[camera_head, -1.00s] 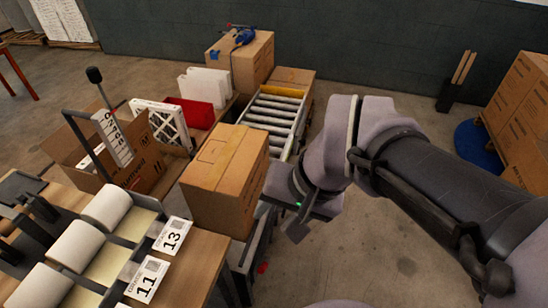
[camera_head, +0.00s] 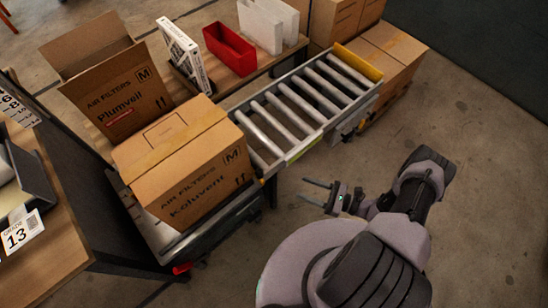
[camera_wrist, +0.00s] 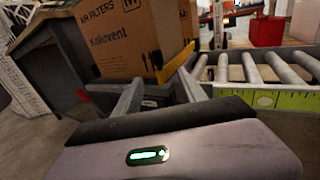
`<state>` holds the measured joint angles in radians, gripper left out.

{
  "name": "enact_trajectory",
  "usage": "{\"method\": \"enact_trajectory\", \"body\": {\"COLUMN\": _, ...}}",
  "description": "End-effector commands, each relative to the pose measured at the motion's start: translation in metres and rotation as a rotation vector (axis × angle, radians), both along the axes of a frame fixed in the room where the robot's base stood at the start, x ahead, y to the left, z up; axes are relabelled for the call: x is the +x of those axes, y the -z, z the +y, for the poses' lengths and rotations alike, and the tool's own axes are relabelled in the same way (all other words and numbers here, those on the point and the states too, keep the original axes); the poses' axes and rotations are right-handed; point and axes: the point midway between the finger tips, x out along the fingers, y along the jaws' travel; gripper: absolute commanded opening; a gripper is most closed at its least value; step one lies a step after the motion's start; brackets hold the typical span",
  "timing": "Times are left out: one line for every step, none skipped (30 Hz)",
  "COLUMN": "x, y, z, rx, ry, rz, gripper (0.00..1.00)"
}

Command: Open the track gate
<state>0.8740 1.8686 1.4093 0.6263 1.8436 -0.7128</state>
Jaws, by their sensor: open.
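A roller track (camera_head: 300,105) runs from the box toward the back right. A yellow upright plate (camera_wrist: 178,62) stands between the box and the rollers in the wrist view and looks like the gate. In the head view I cannot make it out beside the box. A closed Koluvent carton (camera_head: 190,165) sits at the track's near end; it also shows in the wrist view (camera_wrist: 125,38). My gripper (camera_head: 304,192) is open and empty, right of the track, its fingers pointing at it. In the wrist view the fingers (camera_wrist: 158,80) spread below the yellow plate, apparently apart from it.
A yellow end piece (camera_head: 358,62) closes the track's far end. A green-yellow scale strip (camera_head: 304,146) lines its near side. An open Plumvent carton (camera_head: 120,95), a red bin (camera_head: 229,50) and a white bin (camera_head: 260,25) stand behind. The floor on the right is clear.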

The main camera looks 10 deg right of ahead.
Motion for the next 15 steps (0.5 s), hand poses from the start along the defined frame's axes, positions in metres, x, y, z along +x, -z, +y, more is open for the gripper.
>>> {"method": "enact_trajectory", "body": {"x": 0.002, "y": 0.001, "z": 0.006, "rx": 0.003, "ry": 0.0, "rz": 0.002, "gripper": 0.49}}
{"method": "enact_trajectory", "body": {"x": 0.004, "y": 0.001, "z": 0.01, "rx": 0.003, "ry": -0.001, "rz": 0.002, "gripper": 0.49}}
{"method": "enact_trajectory", "body": {"x": 0.008, "y": 0.001, "z": 0.018, "rx": 0.003, "ry": -0.004, "rz": 0.001, "gripper": 0.49}}
{"method": "enact_trajectory", "body": {"x": 0.011, "y": 0.001, "z": 0.026, "rx": 0.003, "ry": -0.006, "rz": 0.003, "gripper": 0.49}}
{"method": "enact_trajectory", "body": {"x": 0.016, "y": 0.001, "z": 0.033, "rx": 0.003, "ry": -0.008, "rz": 0.003, "gripper": 0.49}}
{"method": "enact_trajectory", "body": {"x": 0.021, "y": 0.001, "z": 0.045, "rx": 0.002, "ry": -0.009, "rz": 0.002, "gripper": 0.49}}
{"method": "enact_trajectory", "body": {"x": 0.026, "y": 0.001, "z": 0.053, "rx": 0.003, "ry": -0.01, "rz": 0.004, "gripper": 0.49}}
{"method": "enact_trajectory", "body": {"x": 0.03, "y": 0.002, "z": 0.061, "rx": 0.003, "ry": -0.01, "rz": 0.003, "gripper": 0.49}}
{"method": "enact_trajectory", "body": {"x": 0.036, "y": 0.002, "z": 0.072, "rx": 0.002, "ry": -0.01, "rz": 0.003, "gripper": 0.49}}
{"method": "enact_trajectory", "body": {"x": 0.04, "y": 0.002, "z": 0.08, "rx": 0.002, "ry": -0.01, "rz": 0.003, "gripper": 0.49}}
{"method": "enact_trajectory", "body": {"x": 0.045, "y": 0.002, "z": 0.088, "rx": 0.001, "ry": -0.01, "rz": 0.003, "gripper": 0.49}}
{"method": "enact_trajectory", "body": {"x": 0.051, "y": 0.002, "z": 0.098, "rx": 0.001, "ry": -0.01, "rz": 0.002, "gripper": 0.49}}
{"method": "enact_trajectory", "body": {"x": 0.055, "y": 0.002, "z": 0.106, "rx": 0.0, "ry": -0.01, "rz": 0.002, "gripper": 0.49}}
{"method": "enact_trajectory", "body": {"x": 0.059, "y": 0.002, "z": 0.112, "rx": 0.001, "ry": -0.009, "rz": 0.003, "gripper": 0.49}}
{"method": "enact_trajectory", "body": {"x": 0.063, "y": 0.002, "z": 0.12, "rx": 0.001, "ry": -0.009, "rz": 0.003, "gripper": 0.49}}
